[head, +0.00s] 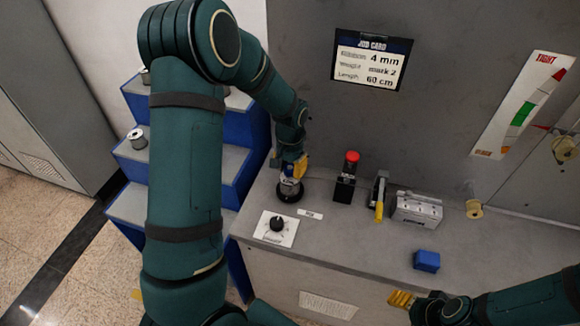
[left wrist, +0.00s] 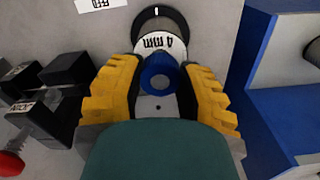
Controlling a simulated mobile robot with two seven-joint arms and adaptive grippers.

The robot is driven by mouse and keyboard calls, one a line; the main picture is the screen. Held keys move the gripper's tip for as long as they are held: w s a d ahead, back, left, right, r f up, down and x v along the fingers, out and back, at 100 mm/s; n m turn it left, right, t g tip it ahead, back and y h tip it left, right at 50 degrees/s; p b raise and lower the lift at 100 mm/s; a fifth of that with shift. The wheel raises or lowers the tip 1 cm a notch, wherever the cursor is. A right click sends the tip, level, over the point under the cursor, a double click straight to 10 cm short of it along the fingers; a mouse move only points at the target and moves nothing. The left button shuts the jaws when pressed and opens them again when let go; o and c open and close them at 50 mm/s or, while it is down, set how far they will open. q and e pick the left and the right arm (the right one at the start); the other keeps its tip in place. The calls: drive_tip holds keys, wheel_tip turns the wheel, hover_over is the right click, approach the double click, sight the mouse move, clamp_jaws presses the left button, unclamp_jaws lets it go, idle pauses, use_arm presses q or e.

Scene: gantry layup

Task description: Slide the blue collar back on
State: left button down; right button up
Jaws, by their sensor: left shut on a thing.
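The blue collar (left wrist: 147,64) is a ring between the yellow fingers of my left gripper (left wrist: 159,76) in the left wrist view. The fingers touch it on both sides. Just beyond it is a spool with a white "4 mm" label (left wrist: 158,41) and a dark round base. Whether the collar is around the spool's post or just above it, I cannot tell. In the head view my left gripper (head: 294,166) is over this spool (head: 289,187) at the bench's left end, hiding most of the collar. My right gripper (head: 401,299) is low at the bench front, its fingers unclear.
A dial plate (head: 277,229), a red-button box (head: 347,175), a yellow-handled clamp (head: 380,197) and a grey metal block (head: 417,211) stand on the bench. A blue block (head: 427,261) lies at front right. Blue-sided steps (head: 190,195) adjoin the bench's left. The bench middle is clear.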

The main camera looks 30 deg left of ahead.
use_arm(q)
drive_tip(key=shift+f+b, duration=0.75)
drive_tip(key=shift+f, duration=0.35)
drive_tip(key=c, duration=0.6)
unclamp_jaws()
drive_tip(key=shift+r, duration=0.1)
wheel_tip(320, 180, up, 12)
